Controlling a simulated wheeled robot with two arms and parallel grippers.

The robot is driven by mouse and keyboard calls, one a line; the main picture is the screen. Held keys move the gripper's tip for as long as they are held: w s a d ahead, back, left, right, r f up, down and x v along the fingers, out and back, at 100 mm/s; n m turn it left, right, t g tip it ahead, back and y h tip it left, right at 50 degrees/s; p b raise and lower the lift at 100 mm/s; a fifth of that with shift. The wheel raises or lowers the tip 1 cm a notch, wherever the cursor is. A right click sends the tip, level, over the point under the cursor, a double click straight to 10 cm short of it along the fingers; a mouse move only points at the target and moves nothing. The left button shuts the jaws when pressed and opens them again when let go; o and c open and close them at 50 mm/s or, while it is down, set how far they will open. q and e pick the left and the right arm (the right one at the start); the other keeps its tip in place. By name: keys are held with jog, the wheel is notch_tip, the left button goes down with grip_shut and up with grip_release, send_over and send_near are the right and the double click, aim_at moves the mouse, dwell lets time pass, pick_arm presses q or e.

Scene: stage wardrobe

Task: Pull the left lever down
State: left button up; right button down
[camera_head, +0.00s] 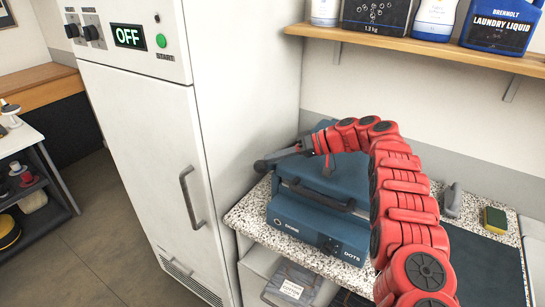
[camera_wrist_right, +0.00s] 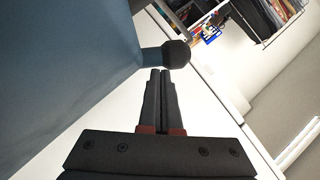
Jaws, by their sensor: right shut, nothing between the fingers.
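A blue press-like machine (camera_head: 312,222) with a dark front handle bar (camera_head: 318,195) stands on the speckled counter. In the right wrist view, a short lever with a dark round knob (camera_wrist_right: 177,53) sticks out from the machine's blue side (camera_wrist_right: 60,70). My right gripper (camera_head: 272,160) reaches over the machine to its left side. Its fingers are shut and empty. In the right wrist view the fingertips (camera_wrist_right: 160,72) are close to the knob; I cannot tell whether they touch. My left gripper is not in view.
A tall white cabinet (camera_head: 152,145) with an OFF display stands just left of the counter (camera_head: 245,215). A shelf (camera_head: 420,46) with laundry bottles hangs above. A sponge (camera_head: 495,219) lies on the counter at right. Open floor (camera_head: 105,240) lies at left.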

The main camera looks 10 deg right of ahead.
jog(key=shift+s+f, duration=0.1)
jog(key=shift+s+d, duration=0.1)
jog(key=shift+f, duration=0.1)
dwell(0.5)
